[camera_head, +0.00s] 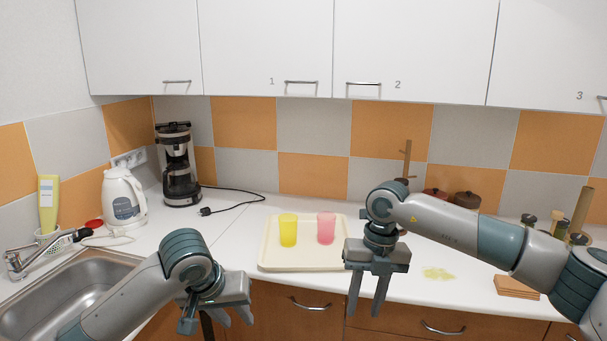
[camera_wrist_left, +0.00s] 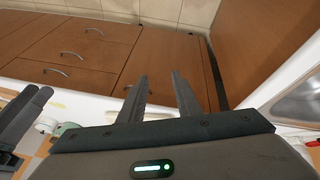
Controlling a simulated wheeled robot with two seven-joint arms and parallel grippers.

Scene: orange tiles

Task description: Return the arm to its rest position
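My left gripper (camera_head: 232,318) is in front of the counter's front edge, low and left of the tray, with its fingers apart and nothing between them. The left wrist view shows its two fingers (camera_wrist_left: 160,92) spread and empty, with brown cabinet fronts beyond. My right gripper (camera_head: 366,304) points down at the counter's front edge, just right of the tray. Its two fingers are apart and I see nothing between them.
A cream tray (camera_head: 300,264) holds a yellow cup (camera_head: 288,230) and a pink cup (camera_head: 326,228), both upright. The sink (camera_head: 60,295), kettle (camera_head: 124,196) and coffee maker (camera_head: 178,165) are left. A yellow-green spill (camera_head: 438,273) and wooden boards (camera_head: 517,286) lie right.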

